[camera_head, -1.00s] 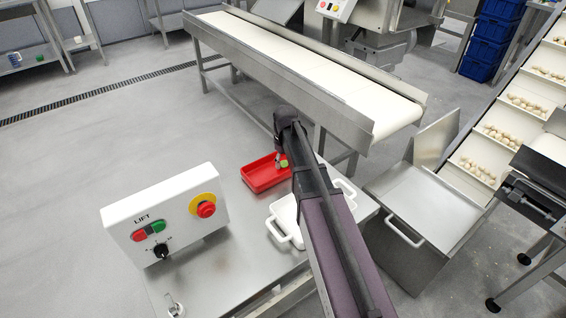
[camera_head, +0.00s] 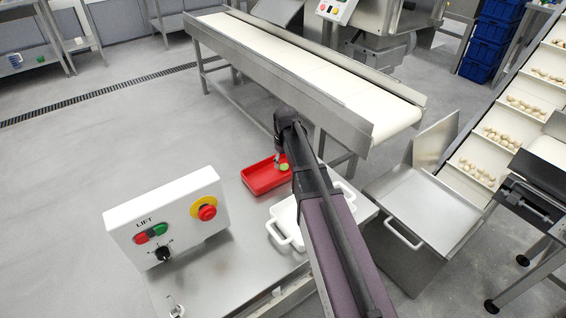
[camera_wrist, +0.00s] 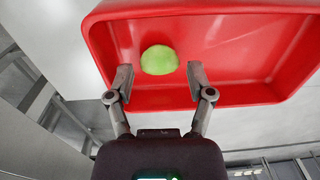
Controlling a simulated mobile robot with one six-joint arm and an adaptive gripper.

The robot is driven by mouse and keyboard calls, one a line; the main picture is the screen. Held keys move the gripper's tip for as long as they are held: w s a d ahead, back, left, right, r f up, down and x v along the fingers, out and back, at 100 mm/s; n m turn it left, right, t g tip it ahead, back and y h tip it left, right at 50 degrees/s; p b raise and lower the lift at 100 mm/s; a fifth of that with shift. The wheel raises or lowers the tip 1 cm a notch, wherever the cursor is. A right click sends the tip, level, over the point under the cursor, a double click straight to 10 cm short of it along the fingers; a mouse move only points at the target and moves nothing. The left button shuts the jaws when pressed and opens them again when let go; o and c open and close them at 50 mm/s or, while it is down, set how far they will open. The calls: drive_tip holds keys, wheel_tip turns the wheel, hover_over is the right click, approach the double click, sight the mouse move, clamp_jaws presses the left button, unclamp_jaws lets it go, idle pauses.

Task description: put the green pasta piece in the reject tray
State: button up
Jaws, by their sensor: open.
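The green pasta piece (camera_wrist: 160,60) lies in the red reject tray (camera_wrist: 240,95), near one long wall in the wrist view. In the head view the green piece (camera_head: 284,167) shows at the right part of the red tray (camera_head: 256,184). My gripper (camera_wrist: 160,82) is open, its two fingers apart on either side of the piece and not touching it. In the head view my arm hides part of the gripper and the tray's right end.
A white tray with handles (camera_head: 283,233) stands beside the red tray, partly behind my arm. The LIFT control box (camera_head: 180,215) stands at the left of the steel table. A white conveyor (camera_head: 300,70) runs behind.

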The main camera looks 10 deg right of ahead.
sight(285, 165)
wheel_tip(285, 165, up, 11)
drive_tip(key=p, duration=1)
drive_tip(key=shift+d, duration=0.15)
drive_tip(key=shift+f, duration=0.1)
idle(0.4)
drive_tip(key=s+a+m, duration=0.2)
drive_tip(key=s+m, duration=0.2)
drive_tip(key=s, duration=1.5)
drive_tip(key=shift+s+m, duration=0.3)
drive_tip(key=shift+s, duration=0.05)
